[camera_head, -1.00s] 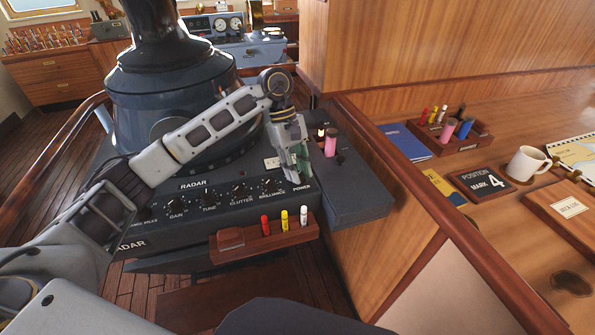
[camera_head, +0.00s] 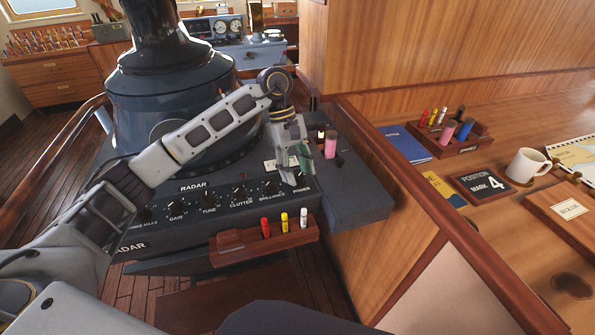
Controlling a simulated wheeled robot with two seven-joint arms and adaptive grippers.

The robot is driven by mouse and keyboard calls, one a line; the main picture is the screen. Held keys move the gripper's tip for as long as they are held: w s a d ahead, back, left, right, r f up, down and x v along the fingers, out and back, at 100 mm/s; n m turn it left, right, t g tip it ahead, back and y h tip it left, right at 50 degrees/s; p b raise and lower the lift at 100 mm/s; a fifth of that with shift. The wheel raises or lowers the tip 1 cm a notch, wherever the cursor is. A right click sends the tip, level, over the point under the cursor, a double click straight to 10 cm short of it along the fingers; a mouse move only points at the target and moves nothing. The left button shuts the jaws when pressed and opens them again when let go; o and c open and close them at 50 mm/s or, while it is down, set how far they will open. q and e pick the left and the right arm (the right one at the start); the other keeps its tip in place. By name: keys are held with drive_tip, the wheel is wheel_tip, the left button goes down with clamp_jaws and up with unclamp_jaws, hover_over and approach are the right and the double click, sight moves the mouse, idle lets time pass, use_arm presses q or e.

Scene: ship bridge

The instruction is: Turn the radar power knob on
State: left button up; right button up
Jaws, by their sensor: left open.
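The dark radar console carries a front panel (camera_head: 185,197) with a row of black knobs labelled gain, tune, clutter, brilliance and power. The brilliance knob (camera_head: 270,187) shows clearly at the right of the row. The power label (camera_head: 302,189) is at the panel's right end. My left gripper (camera_head: 296,180) points down just above that label, in front of the spot where the power knob sits. It is open, and its fingers hide most or all of the knob, so I cannot tell the knob's setting or whether they touch it. My right gripper is not in view.
A wooden holder (camera_head: 236,240) with red, yellow and white markers juts out below the panel. A pink cylinder (camera_head: 331,146) stands on the console right of my gripper. A wooden desk on the right holds a mug (camera_head: 526,165) and a pen tray (camera_head: 455,146).

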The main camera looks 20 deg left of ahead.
use_arm(q)
drive_tip(key=v, duration=1.1)
drive_tip(key=shift+r, duration=0.25)
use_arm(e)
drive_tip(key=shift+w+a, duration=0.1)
use_arm(q)
wheel_tip(320, 180, up, 10)
drive_tip(key=p, duration=0.9)
drive_tip(key=shift+f, duration=0.2)
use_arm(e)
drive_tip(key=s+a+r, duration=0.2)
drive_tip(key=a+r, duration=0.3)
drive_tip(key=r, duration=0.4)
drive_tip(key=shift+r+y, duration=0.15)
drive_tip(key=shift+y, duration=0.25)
